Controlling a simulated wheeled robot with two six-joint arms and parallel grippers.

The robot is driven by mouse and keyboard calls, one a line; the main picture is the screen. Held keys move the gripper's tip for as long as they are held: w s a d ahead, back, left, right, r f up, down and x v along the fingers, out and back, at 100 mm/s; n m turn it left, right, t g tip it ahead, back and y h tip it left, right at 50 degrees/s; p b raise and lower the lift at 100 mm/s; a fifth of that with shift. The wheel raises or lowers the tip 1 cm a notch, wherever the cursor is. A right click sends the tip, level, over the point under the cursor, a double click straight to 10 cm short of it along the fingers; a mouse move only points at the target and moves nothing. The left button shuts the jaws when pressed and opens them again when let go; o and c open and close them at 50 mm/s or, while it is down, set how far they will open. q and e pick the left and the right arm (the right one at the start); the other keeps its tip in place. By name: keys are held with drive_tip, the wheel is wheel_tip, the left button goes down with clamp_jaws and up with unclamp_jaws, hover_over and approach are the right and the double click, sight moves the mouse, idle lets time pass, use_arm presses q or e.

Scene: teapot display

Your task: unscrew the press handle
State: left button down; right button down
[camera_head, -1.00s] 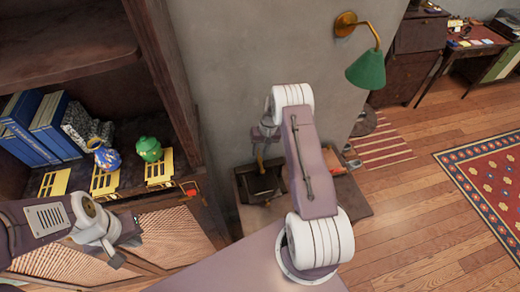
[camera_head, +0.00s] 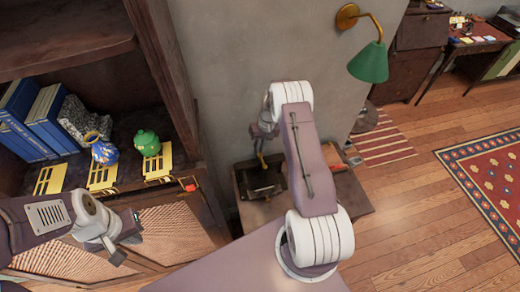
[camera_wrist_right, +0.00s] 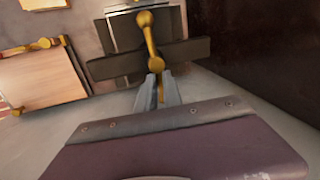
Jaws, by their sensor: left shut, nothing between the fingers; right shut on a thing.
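The press (camera_wrist_right: 120,68) is a dark block with crossing bars, and it also shows in the head view (camera_head: 262,190). Its brass press handle (camera_wrist_right: 149,42) has a round knob at the top and a stem running down to my right gripper (camera_wrist_right: 158,88). The right gripper is shut on the lower part of the brass handle; the fingers hide part of it. In the head view the right gripper is small beyond my arm, above the press. My left gripper (camera_head: 122,240) is shut and empty, in front of the shelf cabinet, far from the press.
A shelf cabinet at the left holds blue books (camera_head: 40,125), a blue vase (camera_head: 104,153), a green pot (camera_head: 147,143) and yellow stands. A green wall lamp (camera_head: 369,62) hangs above. A wooden panel with brass fittings (camera_wrist_right: 45,80) lies left of the press. Open floor is at the right.

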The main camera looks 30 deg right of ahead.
drive_tip(key=n+b, duration=0.2)
drive_tip(key=shift+w+a+f+n+g+b, duration=0.15)
drive_tip(key=shift+a+f+n+g+b, duration=0.05)
drive_tip(key=shift+n+g+b, duration=0.1)
drive_tip(key=n+b, duration=0.1)
drive_tip(key=n, duration=0.1)
drive_tip(key=shift+a+r+n+b, duration=0.1)
drive_tip(key=shift+a+n+b, duration=0.2)
drive_tip(key=shift+n+b, duration=0.1)
drive_tip(key=n, duration=0.2)
drive_tip(key=n+g+b, duration=0.1)
drive_tip(key=n, duration=0.1)
drive_tip(key=a+n, duration=0.1)
drive_tip(key=n, duration=0.1)
drive_tip(key=shift+s+r+h+b, duration=0.2)
drive_tip(key=shift+h+b, duration=0.2)
drive_tip(key=n, duration=0.3)
drive_tip(key=n+g, duration=0.1)
drive_tip(key=n, duration=0.1)
drive_tip(key=shift+s+a+r+h, duration=0.1)
drive_tip(key=shift+s+a+h, duration=0.2)
drive_tip(key=shift+a+h, duration=0.1)
drive_tip(key=shift+n, duration=0.3)
drive_tip(key=c, duration=1.5)
unclamp_jaws()
drive_tip(key=shift+s, duration=0.15)
